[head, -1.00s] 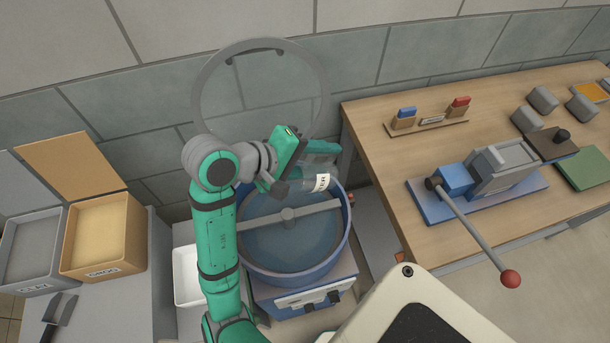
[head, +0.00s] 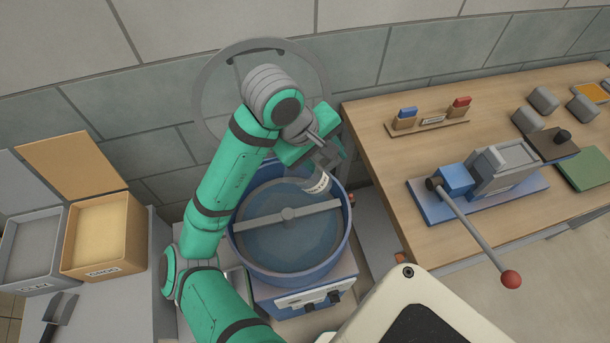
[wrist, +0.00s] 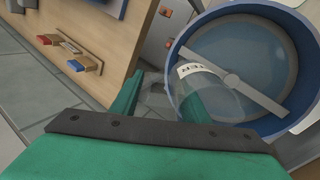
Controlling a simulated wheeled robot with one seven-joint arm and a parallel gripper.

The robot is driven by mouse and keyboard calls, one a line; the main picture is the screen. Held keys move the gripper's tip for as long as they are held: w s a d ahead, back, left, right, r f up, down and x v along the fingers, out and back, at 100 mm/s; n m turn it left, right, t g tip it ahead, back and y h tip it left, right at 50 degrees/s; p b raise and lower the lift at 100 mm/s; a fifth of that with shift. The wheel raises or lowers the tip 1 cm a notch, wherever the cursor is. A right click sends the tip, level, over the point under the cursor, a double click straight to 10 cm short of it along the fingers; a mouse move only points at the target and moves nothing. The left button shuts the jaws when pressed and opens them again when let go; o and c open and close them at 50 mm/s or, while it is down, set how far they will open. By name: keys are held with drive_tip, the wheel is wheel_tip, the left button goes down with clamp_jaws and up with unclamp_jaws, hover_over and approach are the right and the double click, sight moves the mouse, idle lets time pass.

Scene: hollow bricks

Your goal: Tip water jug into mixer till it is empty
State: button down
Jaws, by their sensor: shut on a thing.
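The water jug (head: 318,181) is a clear vessel with a white label, tilted over the right rear rim of the blue mixer (head: 346,243). My gripper (head: 327,154) is shut on the jug above that rim. In the wrist view the jug (wrist: 208,92) lies between my green fingers (wrist: 158,100), its label towards the mixer bowl (wrist: 308,42). The mixer holds bluish liquid under a grey crossbar with a central hub. Whether water still runs from the jug, or is left in it, I cannot tell.
The mixer's round lid (head: 207,85) stands raised behind it. A wooden bench (head: 390,170) with a blue lever press (head: 480,190) is at right. Open bins labelled clay (head: 30,245) and grog (head: 105,235) stand at left, with a trowel (head: 58,318) in front.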

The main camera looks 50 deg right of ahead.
drive_tip(key=shift+y, duration=0.3)
drive_tip(key=shift+a+f+t+y, duration=0.2)
drive_tip(key=shift+a+t+y, duration=0.15)
drive_tip(key=shift+y, duration=0.45)
drive_tip(key=shift+a+f+t+y, duration=0.1)
drive_tip(key=shift+f+t+y, duration=0.1)
drive_tip(key=shift+y, duration=0.4)
drive_tip(key=shift+a+f+t+y, duration=0.1)
drive_tip(key=shift+t+y, duration=0.05)
drive_tip(key=shift+y, duration=0.45)
